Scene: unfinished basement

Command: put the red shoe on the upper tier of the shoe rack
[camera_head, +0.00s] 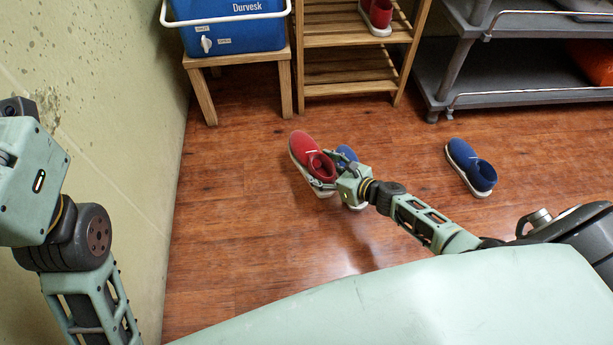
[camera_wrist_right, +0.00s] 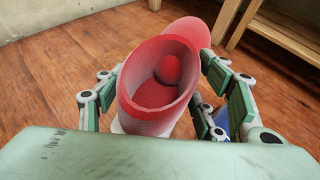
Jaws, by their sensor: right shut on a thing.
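A red shoe (camera_head: 303,147) is in my right gripper (camera_head: 327,177), left of the middle in the head view. The fingers close on both sides of its opening. In the right wrist view the red shoe (camera_wrist_right: 152,92) fills the space between the fingers, its toe pointing away. I cannot tell whether its sole touches the floor. The wooden shoe rack (camera_head: 345,38) stands beyond, at the top of the head view, its top cut off by the frame. Another red shoe (camera_head: 379,14) sits on its visible upper slatted tier. My left gripper is not in view; only left arm links show.
A blue shoe (camera_head: 346,153) is beside the held shoe, partly hidden by my gripper. Another blue shoe (camera_head: 470,168) lies to the right. A blue cooler (camera_head: 232,38) on a wooden stool stands left of the rack. A grey shelf (camera_head: 500,72) stands right. Floor before the rack is clear.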

